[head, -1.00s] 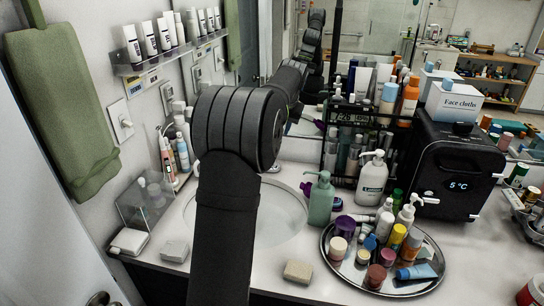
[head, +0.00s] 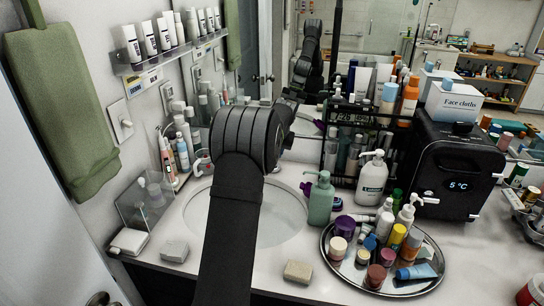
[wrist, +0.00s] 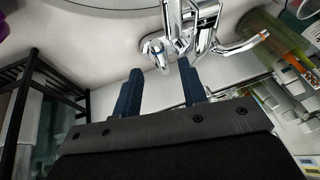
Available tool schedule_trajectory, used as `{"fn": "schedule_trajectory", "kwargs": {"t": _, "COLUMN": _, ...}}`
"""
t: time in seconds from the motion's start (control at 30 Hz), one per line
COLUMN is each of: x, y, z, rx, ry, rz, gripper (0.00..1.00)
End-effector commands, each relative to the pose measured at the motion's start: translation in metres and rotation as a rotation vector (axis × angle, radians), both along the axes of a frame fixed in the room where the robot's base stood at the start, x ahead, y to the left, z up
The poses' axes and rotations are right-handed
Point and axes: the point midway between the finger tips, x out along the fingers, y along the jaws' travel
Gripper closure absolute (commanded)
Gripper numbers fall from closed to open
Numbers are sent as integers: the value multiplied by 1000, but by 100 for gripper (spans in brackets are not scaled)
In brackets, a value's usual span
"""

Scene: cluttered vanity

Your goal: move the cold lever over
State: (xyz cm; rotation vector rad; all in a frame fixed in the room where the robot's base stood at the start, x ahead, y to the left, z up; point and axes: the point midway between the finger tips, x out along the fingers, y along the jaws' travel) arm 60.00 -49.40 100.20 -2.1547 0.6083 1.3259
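The chrome faucet (wrist: 196,18) is at the top of the wrist view, with a lever on each side of its body. One short chrome lever (wrist: 156,50) has a small bluish spot and lies just beyond my fingertips, roughly in line with the gap between them. The other lever (wrist: 243,46) sticks out to the right. My gripper (wrist: 160,66) is open, its two dark blue fingers apart with nothing held. I cannot tell whether a finger touches the near lever. In the head view my own arm hides the gripper and most of the faucet.
The white basin (head: 285,215) lies under my arm. A green pump bottle (head: 320,200) and a round tray (head: 436,280) of bottles stand to its right. A black rack (head: 333,150) stands behind.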

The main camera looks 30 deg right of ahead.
Motion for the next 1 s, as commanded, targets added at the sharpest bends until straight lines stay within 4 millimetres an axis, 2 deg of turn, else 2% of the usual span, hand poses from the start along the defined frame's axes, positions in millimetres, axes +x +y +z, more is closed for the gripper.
{"fn": "schedule_trajectory", "kwargs": {"t": 0.03, "x": 3, "y": 0, "z": -9, "rx": 2, "ry": 2, "rz": 1, "gripper": 61}}
{"fn": "schedule_trajectory", "kwargs": {"t": 0.2, "x": 12, "y": -3, "z": -25, "rx": 0, "ry": 0, "rz": 0, "gripper": 61}}
{"fn": "schedule_trajectory", "kwargs": {"t": 0.57, "x": 14, "y": -3, "z": -31, "rx": 0, "ry": 0, "rz": 0, "gripper": 61}}
{"fn": "schedule_trajectory", "kwargs": {"t": 0.6, "x": 14, "y": -3, "z": -31, "rx": 0, "ry": 0, "rz": 0, "gripper": 63}}
{"fn": "schedule_trajectory", "kwargs": {"t": 0.8, "x": 14, "y": -3, "z": -31, "rx": 0, "ry": 0, "rz": 0, "gripper": 100}}
{"fn": "schedule_trajectory", "kwargs": {"t": 1.0, "x": 14, "y": -3, "z": -31, "rx": 0, "ry": -1, "rz": 1, "gripper": 100}}
